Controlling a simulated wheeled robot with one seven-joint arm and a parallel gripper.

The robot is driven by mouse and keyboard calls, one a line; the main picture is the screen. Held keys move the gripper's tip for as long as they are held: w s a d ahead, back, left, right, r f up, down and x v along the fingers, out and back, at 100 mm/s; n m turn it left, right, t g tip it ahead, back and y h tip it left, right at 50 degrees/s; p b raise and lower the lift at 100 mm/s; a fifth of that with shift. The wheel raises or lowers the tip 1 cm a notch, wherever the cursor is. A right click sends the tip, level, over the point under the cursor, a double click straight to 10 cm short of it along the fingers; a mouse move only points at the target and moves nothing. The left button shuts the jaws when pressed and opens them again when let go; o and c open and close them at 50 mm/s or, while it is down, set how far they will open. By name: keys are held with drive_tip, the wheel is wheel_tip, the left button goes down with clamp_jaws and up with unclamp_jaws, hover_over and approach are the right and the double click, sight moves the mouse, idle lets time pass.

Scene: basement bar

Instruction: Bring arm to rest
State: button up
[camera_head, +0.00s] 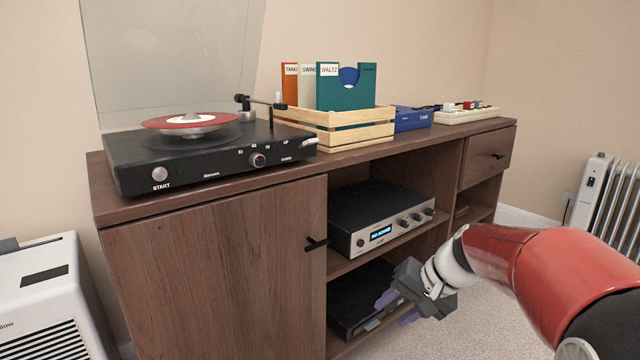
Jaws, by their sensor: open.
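My red and white arm reaches in from the lower right. My gripper (396,308) is at the lower middle right, in front of the cabinet's lower open shelf. Its jaws are open, and I see nothing held between them. It overlaps the right part of the black device (350,300) on that shelf in the picture. I cannot tell how far the gripper is from the shelf.
A silver amplifier (385,235) fills the upper shelf. A radiator (612,195) stands right; a white appliance (40,290) stands left. Carpet shows below.

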drive_tip(key=s+r+n+t+h, duration=0.2)
drive_tip(key=s+n+h, duration=0.3)
drive_tip(key=s, duration=1.8)
wheel_tip(320, 180, up, 12)
drive_tip(key=m+p, duration=0.1)
drive_tip(key=p, duration=1.1)
drive_tip(key=shift+w+d+h+p, duration=0.35)
drive_tip(key=shift+h+p, duration=0.05)
drive_tip(key=shift+f, duration=0.15)
